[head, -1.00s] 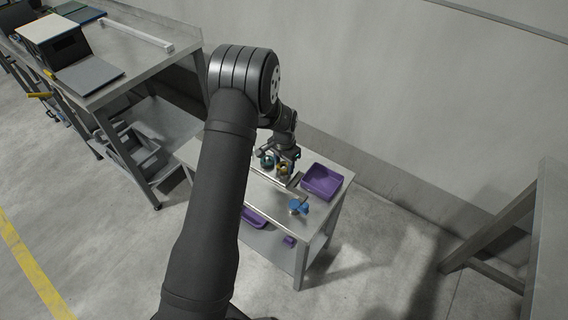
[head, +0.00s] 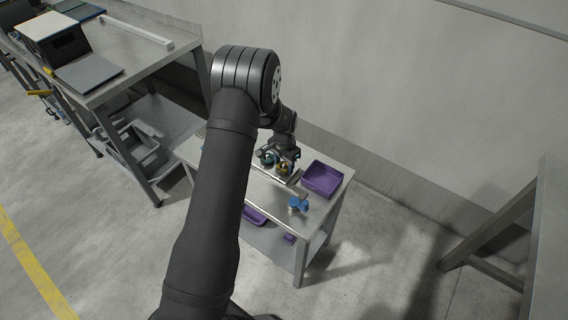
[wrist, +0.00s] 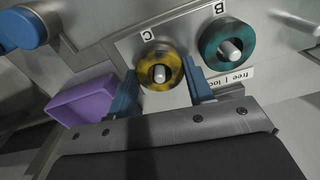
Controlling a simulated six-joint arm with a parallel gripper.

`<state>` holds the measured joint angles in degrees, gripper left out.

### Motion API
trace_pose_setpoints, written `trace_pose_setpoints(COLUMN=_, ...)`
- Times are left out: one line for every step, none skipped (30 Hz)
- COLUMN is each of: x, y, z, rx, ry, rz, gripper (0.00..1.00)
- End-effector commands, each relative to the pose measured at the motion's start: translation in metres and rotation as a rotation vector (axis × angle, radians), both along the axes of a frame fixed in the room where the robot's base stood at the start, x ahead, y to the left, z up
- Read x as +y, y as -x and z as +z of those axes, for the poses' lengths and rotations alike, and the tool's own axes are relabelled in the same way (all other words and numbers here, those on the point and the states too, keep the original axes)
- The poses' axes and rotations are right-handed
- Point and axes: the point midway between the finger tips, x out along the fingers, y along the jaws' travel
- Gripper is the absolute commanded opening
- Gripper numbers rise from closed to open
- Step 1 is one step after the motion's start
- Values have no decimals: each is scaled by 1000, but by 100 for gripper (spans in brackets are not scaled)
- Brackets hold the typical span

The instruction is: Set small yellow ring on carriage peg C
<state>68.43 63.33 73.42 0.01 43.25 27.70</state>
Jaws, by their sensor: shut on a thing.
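The small yellow ring (wrist: 174,59) is between the two blue fingers of my gripper (wrist: 160,69) in the wrist view, and the gripper is shut on it. A pale peg (wrist: 159,74) shows through the ring's hole, next to the label C (wrist: 147,35). The ring looks to be around peg C; I cannot tell how far down it sits. In the head view my gripper (head: 283,164) is over the small table, with the yellow ring (head: 282,169) partly hidden.
A teal ring (wrist: 211,51) sits around peg B (wrist: 229,49), close beside my right finger. A purple bin (head: 321,179) stands on the table (head: 270,198) to the right. A blue-topped fixture (head: 299,204) stands near the front edge.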

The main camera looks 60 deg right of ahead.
Motion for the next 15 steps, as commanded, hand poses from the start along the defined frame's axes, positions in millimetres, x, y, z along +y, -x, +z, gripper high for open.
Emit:
trace_pose_setpoints(x=0, y=0, z=-1, rx=0, ry=0, rz=0, gripper=25)
trace_pose_setpoints(x=0, y=0, z=-1, rx=0, ry=0, rz=0, gripper=25)
trace_pose_setpoints(x=0, y=0, z=-2, rx=0, ry=0, rz=0, gripper=25)
trace_pose_setpoints(x=0, y=0, z=-2, rx=0, ry=0, rz=0, gripper=25)
trace_pose_setpoints(x=0, y=0, z=-2, rx=0, ry=0, rz=0, gripper=25)
trace_pose_setpoints(x=0, y=0, z=-2, rx=0, ry=0, rz=0, gripper=25)
trace_pose_setpoints(x=0, y=0, z=-2, rx=0, ry=0, rz=0, gripper=25)
trace_pose_setpoints(x=0, y=0, z=-2, rx=0, ry=0, rz=0, gripper=25)
trace_pose_setpoints(x=0, y=0, z=-2, rx=0, ry=0, rz=0, gripper=25)
trace_pose_setpoints(x=0, y=0, z=-2, rx=0, ry=0, rz=0, gripper=25)
trace_pose_setpoints(x=0, y=0, z=-2, rx=0, ry=0, rz=0, gripper=25)
trace_pose_setpoints(x=0, y=0, z=-2, rx=0, ry=0, rz=0, gripper=49)
trace_pose_setpoints(x=0, y=0, z=-2, rx=0, ry=0, rz=0, gripper=55)
trace_pose_setpoints(x=0, y=0, z=-2, rx=0, ry=0, rz=0, gripper=61)
trace_pose_setpoints(x=0, y=0, z=-2, rx=0, ry=0, rz=0, gripper=69)
